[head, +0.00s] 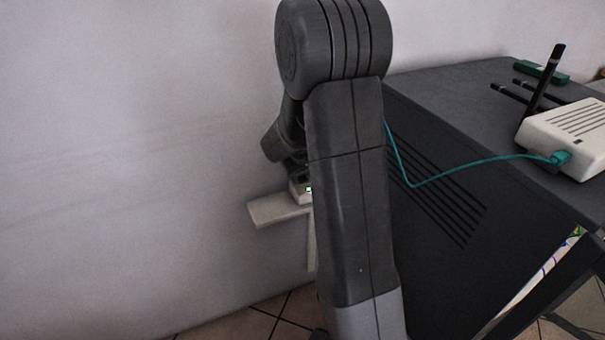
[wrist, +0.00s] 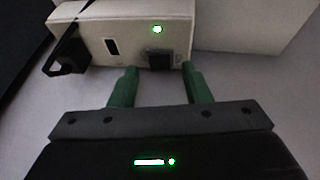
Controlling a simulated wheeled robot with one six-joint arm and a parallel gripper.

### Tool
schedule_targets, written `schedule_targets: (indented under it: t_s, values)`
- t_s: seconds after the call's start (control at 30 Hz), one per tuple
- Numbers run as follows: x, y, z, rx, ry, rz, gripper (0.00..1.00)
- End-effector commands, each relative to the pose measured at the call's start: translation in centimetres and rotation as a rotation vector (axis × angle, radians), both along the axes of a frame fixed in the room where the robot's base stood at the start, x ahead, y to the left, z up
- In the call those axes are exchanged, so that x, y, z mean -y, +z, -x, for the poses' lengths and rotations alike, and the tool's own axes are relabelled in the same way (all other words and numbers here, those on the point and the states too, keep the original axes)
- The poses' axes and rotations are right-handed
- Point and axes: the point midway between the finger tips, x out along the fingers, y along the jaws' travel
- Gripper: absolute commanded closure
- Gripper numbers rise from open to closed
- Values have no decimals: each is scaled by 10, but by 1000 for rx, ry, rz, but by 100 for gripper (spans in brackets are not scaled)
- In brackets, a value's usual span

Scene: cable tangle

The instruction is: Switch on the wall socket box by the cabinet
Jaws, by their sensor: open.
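The white socket box (wrist: 215,30) fills the top of the wrist view. A lit green light (wrist: 157,29) is on its face, with a dark switch (wrist: 159,60) just below it. A dark slot and a black plug (wrist: 70,55) are further left on the box. My gripper (wrist: 159,70) is open, its two green fingers pointing at the box on either side of the switch, with nothing between them. I cannot tell whether a fingertip touches the box. In the head view the socket box (head: 299,196) shows only in part, with its green light; my arm hides the rest.
A pale ledge (head: 280,211) juts out by the wall under the box. The dark cabinet (head: 440,120) stands right of my arm, with a white router (head: 570,135) on top. A teal cable (head: 450,170) hangs from the router down the cabinet's side. The wall at left is clear.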

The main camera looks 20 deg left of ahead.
Motion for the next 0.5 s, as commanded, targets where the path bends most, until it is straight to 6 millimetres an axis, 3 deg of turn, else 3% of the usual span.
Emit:
schedule_targets:
  t_s: [0.3, 0.5]
  values:
    - [12, 65, 24, 3, 1, -4, 56]
    - [19, 97, 38, 2, 1, -2, 56]
